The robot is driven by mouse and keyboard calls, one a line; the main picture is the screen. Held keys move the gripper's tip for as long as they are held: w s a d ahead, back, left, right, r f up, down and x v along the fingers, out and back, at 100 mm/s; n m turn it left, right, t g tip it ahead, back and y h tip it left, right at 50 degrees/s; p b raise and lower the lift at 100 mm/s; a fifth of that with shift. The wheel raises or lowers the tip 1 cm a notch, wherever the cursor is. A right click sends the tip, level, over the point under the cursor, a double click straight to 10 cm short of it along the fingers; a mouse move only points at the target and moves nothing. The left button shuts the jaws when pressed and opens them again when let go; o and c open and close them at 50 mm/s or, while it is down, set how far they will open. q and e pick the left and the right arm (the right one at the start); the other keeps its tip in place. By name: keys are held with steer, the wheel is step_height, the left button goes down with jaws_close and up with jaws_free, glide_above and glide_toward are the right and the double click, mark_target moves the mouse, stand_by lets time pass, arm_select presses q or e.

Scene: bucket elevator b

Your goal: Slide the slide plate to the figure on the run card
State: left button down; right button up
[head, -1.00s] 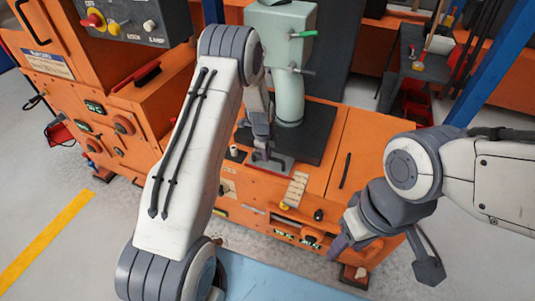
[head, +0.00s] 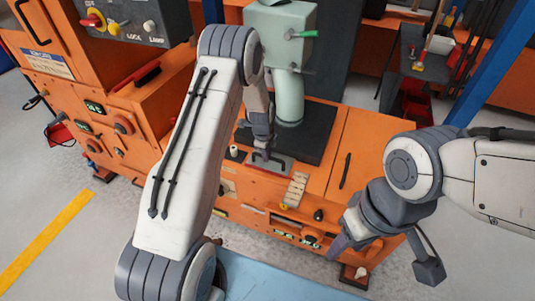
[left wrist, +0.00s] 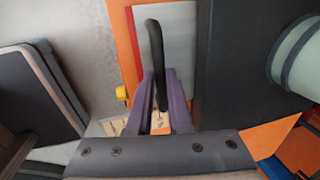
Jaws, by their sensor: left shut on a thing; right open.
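The slide plate (head: 287,168) is a flat grey plate with a red edge and a black handle (head: 268,160), lying on top of the orange machine. In the left wrist view the grey plate (left wrist: 178,45) and its upright black handle (left wrist: 154,45) show close up. My left gripper (head: 262,150) is over the plate in the head view. Its purple fingers (left wrist: 160,95) are shut on the handle in the left wrist view. A cream strip (head: 295,190) with dark marks lies beside the plate. My right gripper (head: 338,243) is open and empty at the machine's front right. I cannot make out a run card.
A pale green spout (head: 288,95) stands on a black slab (head: 318,130) just behind the plate. A yellow knob (head: 284,206) and a black knob (head: 319,214) sit near the front edge. A black bar handle (head: 346,170) is to the right.

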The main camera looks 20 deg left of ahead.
arm_select(q)
steer(key=shift+s, duration=0.1)
steer(key=c, duration=0.8)
jaws_free()
steer(key=shift+c, duration=0.2)
step_height(320, 180, up, 10)
steer(key=s, duration=0.2)
steer(key=shift+r+p, duration=0.15)
steer(key=shift+p, duration=0.2)
